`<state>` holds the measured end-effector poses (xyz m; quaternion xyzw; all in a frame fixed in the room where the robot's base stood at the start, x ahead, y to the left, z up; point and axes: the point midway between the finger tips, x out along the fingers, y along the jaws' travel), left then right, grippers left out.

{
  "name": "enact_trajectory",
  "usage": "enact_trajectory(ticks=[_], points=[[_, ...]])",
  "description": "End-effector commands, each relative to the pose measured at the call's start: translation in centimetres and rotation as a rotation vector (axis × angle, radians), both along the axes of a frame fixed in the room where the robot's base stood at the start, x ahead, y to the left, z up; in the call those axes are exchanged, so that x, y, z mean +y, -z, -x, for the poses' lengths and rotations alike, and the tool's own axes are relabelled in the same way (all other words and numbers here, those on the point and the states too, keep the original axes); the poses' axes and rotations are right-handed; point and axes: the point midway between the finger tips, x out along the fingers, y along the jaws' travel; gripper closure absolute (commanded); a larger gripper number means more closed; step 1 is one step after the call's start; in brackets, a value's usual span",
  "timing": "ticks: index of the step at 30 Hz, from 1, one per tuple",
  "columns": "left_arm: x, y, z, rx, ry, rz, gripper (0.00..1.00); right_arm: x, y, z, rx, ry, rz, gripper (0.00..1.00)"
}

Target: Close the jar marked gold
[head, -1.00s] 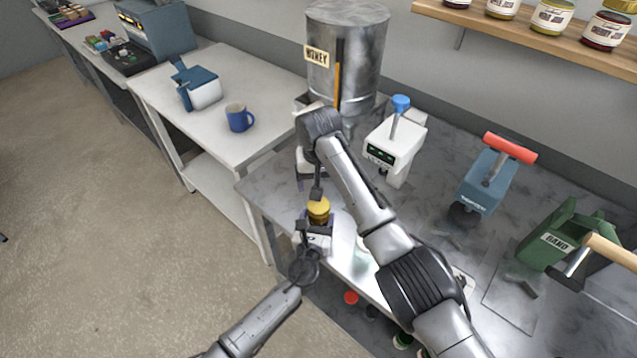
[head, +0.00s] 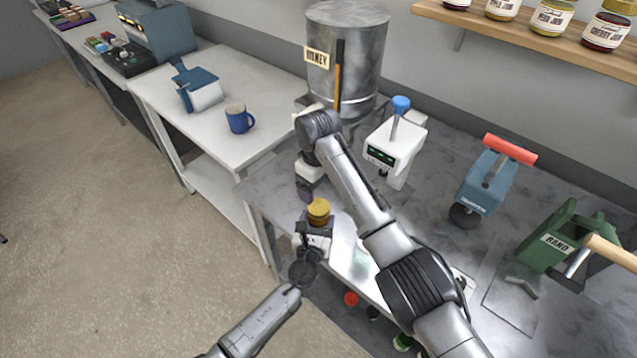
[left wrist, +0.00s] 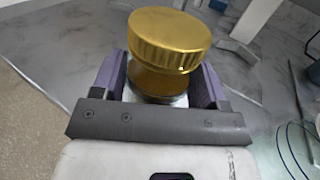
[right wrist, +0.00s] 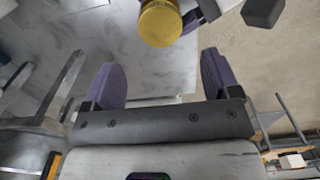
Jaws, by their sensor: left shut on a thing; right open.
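A jar (left wrist: 158,84) with a gold lid (left wrist: 168,38) on top stands between the fingers of my left gripper (left wrist: 160,78). In the head view the gold lid (head: 318,211) shows above my left gripper (head: 315,228), which is shut on the jar at the front edge of the bench. The lid looks slightly off-centre over the jar; I cannot tell how tightly it sits. My right gripper (head: 306,188) is open and empty, up and left of the lid. In the right wrist view the lid (right wrist: 160,23) lies beyond the open fingertips (right wrist: 160,64), apart from them.
A large metal honey tank (head: 347,60) stands behind my right gripper. A white device with a blue knob (head: 396,150), a blue press with a red handle (head: 487,180) and a green device (head: 562,235) stand on the bench. A side table (head: 205,130) holds a blue mug (head: 239,118).

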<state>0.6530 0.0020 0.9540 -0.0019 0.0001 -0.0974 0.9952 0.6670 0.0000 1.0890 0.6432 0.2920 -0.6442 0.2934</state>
Motion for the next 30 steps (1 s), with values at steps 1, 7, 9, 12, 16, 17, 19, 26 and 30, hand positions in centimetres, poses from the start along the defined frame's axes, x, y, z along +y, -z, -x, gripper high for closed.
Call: enact_trajectory(ticks=[1, 7, 9, 12, 16, 17, 19, 26, 30], points=[[0.0, 0.1, 0.0, 0.001, 0.000, 0.000, 0.99, 0.0, 0.1, 0.0, 0.000, 0.000, 0.000, 0.18], [0.0, 0.1, 0.0, 0.001, 0.000, 0.000, 0.99, 0.0, 1.6, 0.0, 0.002, 0.001, 0.001, 0.18], [0.0, 0.1, 0.0, 0.001, 0.000, 0.000, 0.99, 0.0, 2.6, 0.0, 0.003, 0.002, 0.000, 0.18], [0.0, 0.1, 0.0, 0.001, 0.000, 0.000, 0.99, 0.0, 4.0, 0.0, 0.002, 0.001, 0.001, 0.18], [0.0, 0.1, 0.0, 0.001, 0.000, 0.000, 0.99, 0.0, 5.6, 0.0, 0.002, 0.001, 0.001, 0.18], [0.0, 0.1, 0.0, 0.001, 0.000, 0.000, 0.99, 0.0, 5.9, 0.0, 0.002, 0.001, 0.001, 0.18], [0.0, 0.1, 0.0, 0.001, 0.000, 0.000, 0.99, 0.0, 6.6, 0.0, 0.002, 0.001, 0.001, 0.18], [0.0, 0.1, 0.0, 0.001, 0.000, 0.000, 0.99, 0.0, 7.9, 0.0, 0.000, 0.001, 0.000, 0.18], [0.0, 0.1, 0.0, 0.001, 0.000, 0.000, 0.99, 0.0, 8.0, 0.0, 0.000, 0.001, 0.000, 0.18]])
